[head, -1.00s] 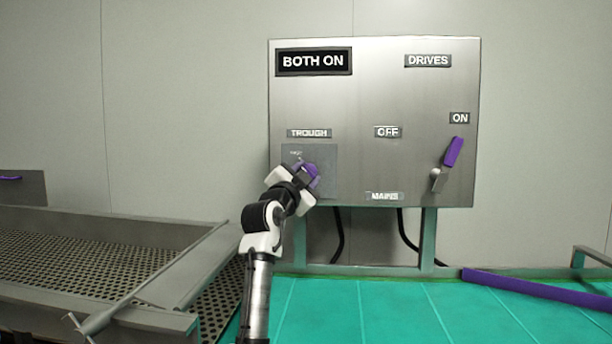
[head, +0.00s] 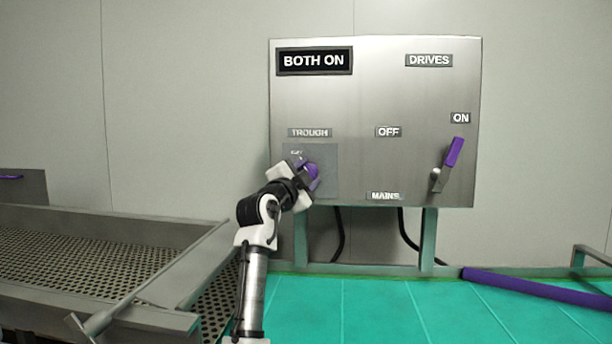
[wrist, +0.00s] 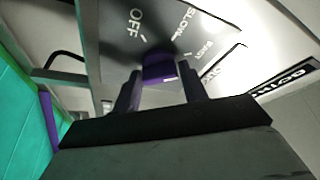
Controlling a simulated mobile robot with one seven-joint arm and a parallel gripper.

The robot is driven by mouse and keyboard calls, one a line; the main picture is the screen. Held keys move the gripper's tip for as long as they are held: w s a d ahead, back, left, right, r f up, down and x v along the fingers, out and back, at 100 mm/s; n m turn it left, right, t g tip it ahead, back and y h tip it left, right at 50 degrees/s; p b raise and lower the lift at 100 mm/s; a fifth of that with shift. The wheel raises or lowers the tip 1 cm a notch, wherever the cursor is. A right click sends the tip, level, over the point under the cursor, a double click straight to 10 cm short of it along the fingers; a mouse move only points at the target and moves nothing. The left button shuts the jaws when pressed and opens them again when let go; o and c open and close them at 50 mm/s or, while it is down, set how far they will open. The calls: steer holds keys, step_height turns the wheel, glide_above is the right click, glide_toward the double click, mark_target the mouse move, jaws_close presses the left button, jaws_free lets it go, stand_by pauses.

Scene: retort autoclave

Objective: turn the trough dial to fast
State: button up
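The purple trough dial (wrist: 158,68) sits on a grey plate (head: 326,168) at the panel's lower left, under the TROUGH label (head: 309,132). In the wrist view the plate carries the words OFF (wrist: 138,23), SLOW (wrist: 190,21) and FAST (wrist: 203,50) around the dial. My gripper (head: 305,178) is at the dial, one dark finger on each side of it, and looks closed on it; the wrist view (wrist: 163,78) shows this too. Fingers hide part of the dial. I cannot tell which mark it points to.
The steel panel (head: 385,95) has a BOTH ON sign (head: 314,60) and a purple-handled lever (head: 452,153) up near ON at the right. A perforated trough (head: 90,255) stands at the left. A purple bar (head: 535,288) lies at the lower right over green flooring (head: 385,310).

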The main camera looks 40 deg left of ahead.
steer(key=o, duration=0.3)
steer(key=b+v, duration=0.5)
steer(key=v, duration=0.8)
steer(key=shift+s+b, duration=0.4)
steer(key=shift+f, duration=0.15)
